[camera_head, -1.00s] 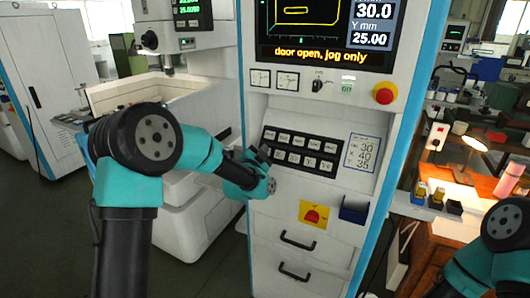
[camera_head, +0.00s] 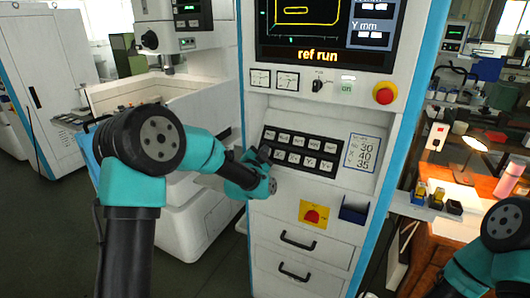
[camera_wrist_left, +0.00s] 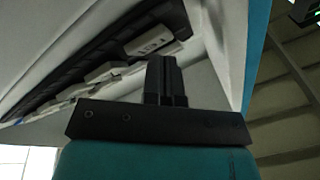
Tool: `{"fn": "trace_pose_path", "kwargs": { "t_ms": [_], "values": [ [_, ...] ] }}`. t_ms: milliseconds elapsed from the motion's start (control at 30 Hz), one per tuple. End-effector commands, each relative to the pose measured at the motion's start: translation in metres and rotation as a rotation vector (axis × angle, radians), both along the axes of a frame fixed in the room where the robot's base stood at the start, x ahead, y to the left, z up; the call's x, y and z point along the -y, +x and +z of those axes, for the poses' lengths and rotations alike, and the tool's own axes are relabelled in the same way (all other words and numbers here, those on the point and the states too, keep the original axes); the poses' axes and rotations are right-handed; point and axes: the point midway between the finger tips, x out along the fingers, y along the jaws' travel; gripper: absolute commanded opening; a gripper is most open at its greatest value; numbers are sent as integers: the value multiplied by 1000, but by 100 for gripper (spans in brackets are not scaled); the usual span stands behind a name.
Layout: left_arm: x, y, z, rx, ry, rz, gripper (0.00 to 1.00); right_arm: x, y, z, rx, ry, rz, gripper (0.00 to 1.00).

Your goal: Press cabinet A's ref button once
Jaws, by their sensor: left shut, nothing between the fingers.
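The white cabinet (camera_head: 262,235) with blue edges stands in the middle of the head view. Its screen (camera_head: 322,30) reads "ref run". Below it, a black button panel (camera_head: 303,151) holds two rows of light keys; their labels are too small to read surely. My left gripper (camera_head: 262,155) is at the panel's left end, shut and empty, partly hidden by its own wrist. In the left wrist view, the closed fingers (camera_wrist_left: 165,78) reach up beside the keys (camera_wrist_left: 150,41); whether they touch one is unclear. My right arm shows at the lower right, its gripper out of frame.
A red emergency knob (camera_head: 384,94), a selector switch (camera_head: 318,87) and two gauges sit above the panel. A dark blue bin (camera_head: 353,211) and a yellow plate with a red switch (camera_head: 313,214) are below. A wooden bench with a lit lamp stands right.

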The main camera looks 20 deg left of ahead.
Motion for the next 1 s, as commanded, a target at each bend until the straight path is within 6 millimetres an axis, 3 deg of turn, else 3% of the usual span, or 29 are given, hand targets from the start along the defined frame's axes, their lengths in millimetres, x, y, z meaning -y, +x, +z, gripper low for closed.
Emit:
{"fn": "trace_pose_path", "kwargs": {
  "t_ms": [1000],
  "values": [
    [-3,-17,13,1,0,1,0,0,0,0,0,0,0,43]
  ]
}}
